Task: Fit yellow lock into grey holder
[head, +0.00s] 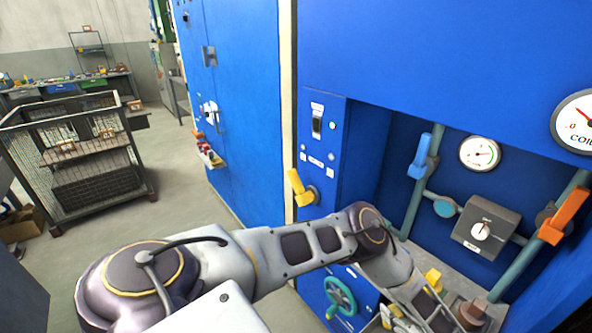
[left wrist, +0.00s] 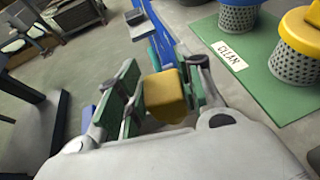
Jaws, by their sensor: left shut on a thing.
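The yellow lock (left wrist: 168,98) is a rounded yellow block between the green-padded fingers of my left gripper (left wrist: 160,78) in the left wrist view. The gripper is shut on it. In the head view my left arm reaches across to the lower right, and its hand end is hard to make out near the bottom edge. I cannot pick out the grey holder with certainty. My right gripper is not in view.
A blue cabinet panel carries a yellow handle (head: 300,188), a blue handle (head: 420,157), an orange handle (head: 563,216), a grey dial box (head: 486,226) and a green handwheel (head: 340,295). A wire cart (head: 95,178) stands left. A green mat (left wrist: 232,82) holds perforated baskets.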

